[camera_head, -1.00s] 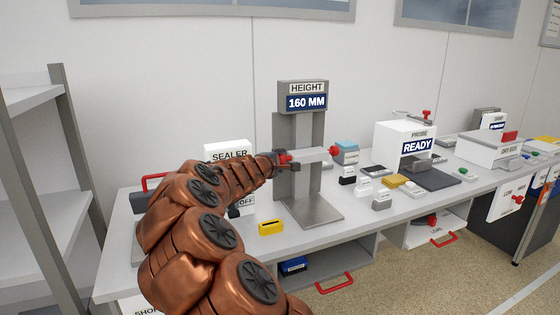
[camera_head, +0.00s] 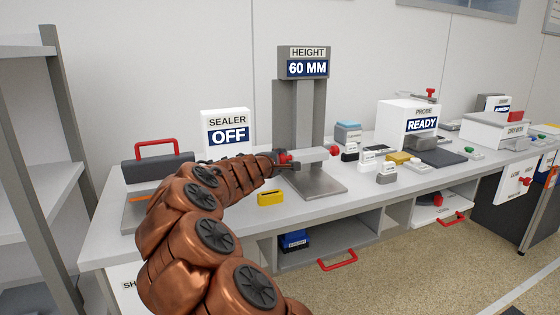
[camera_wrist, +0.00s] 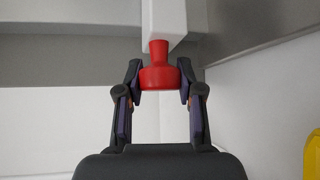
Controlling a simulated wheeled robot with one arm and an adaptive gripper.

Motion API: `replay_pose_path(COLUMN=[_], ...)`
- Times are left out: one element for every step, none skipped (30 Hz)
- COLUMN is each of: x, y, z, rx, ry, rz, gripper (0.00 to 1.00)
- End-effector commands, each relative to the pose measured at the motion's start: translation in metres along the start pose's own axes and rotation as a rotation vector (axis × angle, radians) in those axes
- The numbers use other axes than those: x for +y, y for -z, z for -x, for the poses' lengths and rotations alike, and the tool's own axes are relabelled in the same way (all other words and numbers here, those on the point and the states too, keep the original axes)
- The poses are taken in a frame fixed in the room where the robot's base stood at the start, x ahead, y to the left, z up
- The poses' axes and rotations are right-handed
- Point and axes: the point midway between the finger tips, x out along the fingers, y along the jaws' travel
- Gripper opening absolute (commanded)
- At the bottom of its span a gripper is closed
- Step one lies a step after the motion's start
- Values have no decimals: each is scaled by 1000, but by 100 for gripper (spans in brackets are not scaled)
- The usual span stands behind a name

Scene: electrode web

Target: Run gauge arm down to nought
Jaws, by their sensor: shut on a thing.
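The height gauge (camera_head: 285,105) stands on the bench, a grey column on a flat base plate (camera_head: 318,183). Its display (camera_head: 307,68) reads 60 MM. Its pale gauge arm (camera_head: 312,155) sits low on the column, a little above the base plate, with a red knob at each end. My gripper (camera_head: 281,163) is at the left end of the arm. In the wrist view my gripper (camera_wrist: 160,84) is closed around the red knob (camera_wrist: 159,72), with a finger on each side. The far red knob (camera_head: 335,150) is free.
A sealer (camera_head: 228,119) reading OFF stands behind my arm at the left. Several small blocks and a probe unit (camera_head: 405,118) reading READY stand to the right.

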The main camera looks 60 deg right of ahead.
Motion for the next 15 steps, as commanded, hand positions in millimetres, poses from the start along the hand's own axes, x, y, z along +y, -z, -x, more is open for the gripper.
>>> replay_pose_path(x=[-11,-13,-16,-17,-18,-20,-20,-21,-21,-21,-21,-20,-20,-20,-20], y=[2,2,3,3,3,4,4,4,4,4,4,4,4,4,4], z=[-2,-2,-3,-3,-4,-4,-4,-4,-4,-4,-4,-4,-4,-4,-4], rx=[-1,-1,-1,-1,-1,-1,-1,-1,-1,-1,-1,-1,-1,-1,-1], ry=[0,0,0,0,0,0,0,-1,-1,-1,0,-1,-1,-1,-1], rz=[1,1,1,1,1,1,1,1,1,1,1,1,1,1,1], gripper=[0,0,0,0,0,0,0,0,0,0,0,0,0,0,0])
